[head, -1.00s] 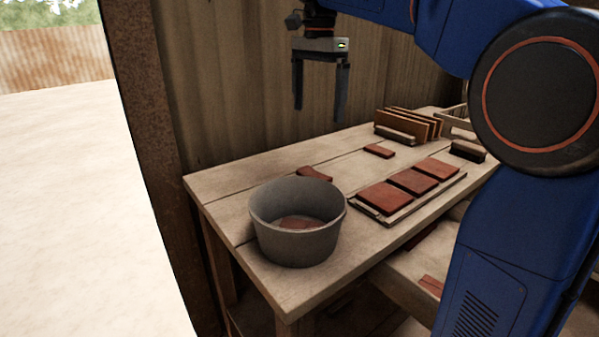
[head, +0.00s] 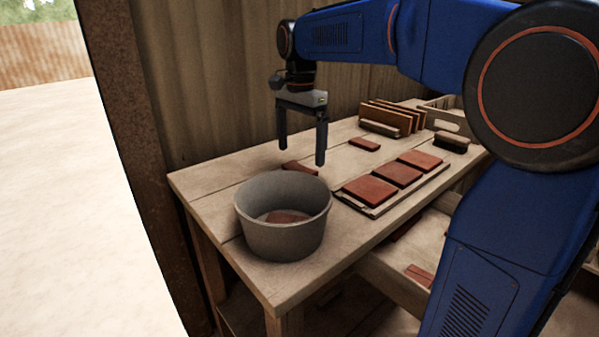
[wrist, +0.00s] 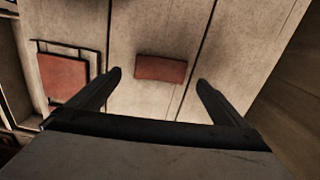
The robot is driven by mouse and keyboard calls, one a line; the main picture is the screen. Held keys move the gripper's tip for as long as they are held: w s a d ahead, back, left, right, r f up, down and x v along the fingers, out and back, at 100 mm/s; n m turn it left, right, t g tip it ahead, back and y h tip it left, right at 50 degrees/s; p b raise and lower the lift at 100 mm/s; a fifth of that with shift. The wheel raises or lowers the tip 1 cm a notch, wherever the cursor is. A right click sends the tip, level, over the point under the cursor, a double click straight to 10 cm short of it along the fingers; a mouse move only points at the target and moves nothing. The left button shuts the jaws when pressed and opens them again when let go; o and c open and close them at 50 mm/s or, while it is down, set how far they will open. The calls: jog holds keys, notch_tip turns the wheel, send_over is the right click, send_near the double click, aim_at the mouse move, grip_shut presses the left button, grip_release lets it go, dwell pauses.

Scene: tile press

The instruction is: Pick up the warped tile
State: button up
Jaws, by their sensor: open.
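The warped tile, a reddish-brown piece with a slightly curved outline, lies on the bench behind the bucket (head: 283,225). In the head view the tile (head: 298,167) is partly hidden by the bucket's rim. In the wrist view the tile (wrist: 161,68) shows whole, lying between and a little beyond the fingertips. My gripper (head: 301,153) is open and empty above the bench, over the area of this tile. Both fingers of my gripper (wrist: 159,80) show apart in the wrist view, and nothing is between them.
A tray (head: 412,191) of three flat tiles lies right of the bucket. Another small tile (head: 364,144) lies farther back. Upright boards in a rack (head: 388,120), a brush (head: 452,140) and a crate (head: 447,117) stand beyond. A corrugated wall (head: 215,100) runs behind the bench.

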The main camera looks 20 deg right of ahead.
aim_at(300, 169)
jog(key=shift+a+f, duration=0.1)
jog(key=shift+f, duration=2.25)
jog(key=shift+c, duration=0.6)
jog(key=c, duration=1.1)
